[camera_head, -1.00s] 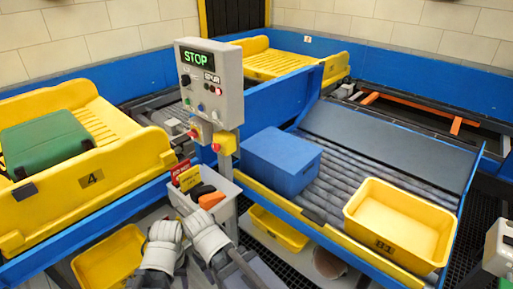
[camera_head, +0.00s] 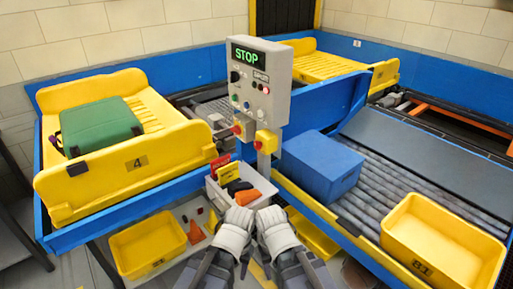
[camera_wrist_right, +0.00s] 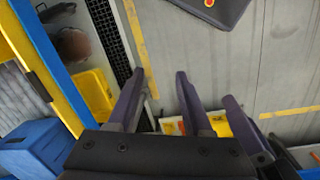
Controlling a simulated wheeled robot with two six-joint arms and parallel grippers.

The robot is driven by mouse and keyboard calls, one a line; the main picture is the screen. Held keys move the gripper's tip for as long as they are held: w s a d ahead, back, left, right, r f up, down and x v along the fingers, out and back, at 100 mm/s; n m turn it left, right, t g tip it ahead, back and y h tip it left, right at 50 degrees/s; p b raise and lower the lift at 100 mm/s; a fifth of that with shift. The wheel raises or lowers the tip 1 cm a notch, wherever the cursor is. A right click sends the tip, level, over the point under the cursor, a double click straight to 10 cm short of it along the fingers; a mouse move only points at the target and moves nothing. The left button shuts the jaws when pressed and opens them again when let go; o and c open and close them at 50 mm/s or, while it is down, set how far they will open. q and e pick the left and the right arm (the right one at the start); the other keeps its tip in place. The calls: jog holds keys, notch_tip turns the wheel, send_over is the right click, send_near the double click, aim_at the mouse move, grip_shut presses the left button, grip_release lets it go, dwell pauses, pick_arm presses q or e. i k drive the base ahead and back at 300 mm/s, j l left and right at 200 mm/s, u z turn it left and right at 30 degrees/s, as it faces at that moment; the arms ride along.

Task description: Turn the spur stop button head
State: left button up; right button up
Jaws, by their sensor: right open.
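The grey control box (camera_head: 258,80) shows a green STOP on its display and has several small buttons and a label that seems to read SPUR. Below it, a yellow housing (camera_head: 267,141) carries a red button head (camera_head: 258,145) facing left and forward. Another red button (camera_head: 237,129) sits on a grey box just left of the post. My right gripper (camera_head: 270,212) is in front of and below the buttons, apart from them; in the wrist view its fingers (camera_wrist_right: 160,75) are spread and empty. My left gripper (camera_head: 240,212) is beside it; its jaws are not clear.
A blue box (camera_head: 320,168) and an empty yellow tray (camera_head: 440,245) rest on the right rollers. A green case (camera_head: 100,126) lies in the yellow tray at left (camera_head: 130,165).

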aim_at(258, 145)
jog(key=i+j, duration=0.15)
jog(key=j, duration=0.2)
jog(key=i+j, duration=0.35)
jog(key=j, duration=0.3)
jog(key=i+j, duration=0.15)
jog(key=j, duration=0.2)
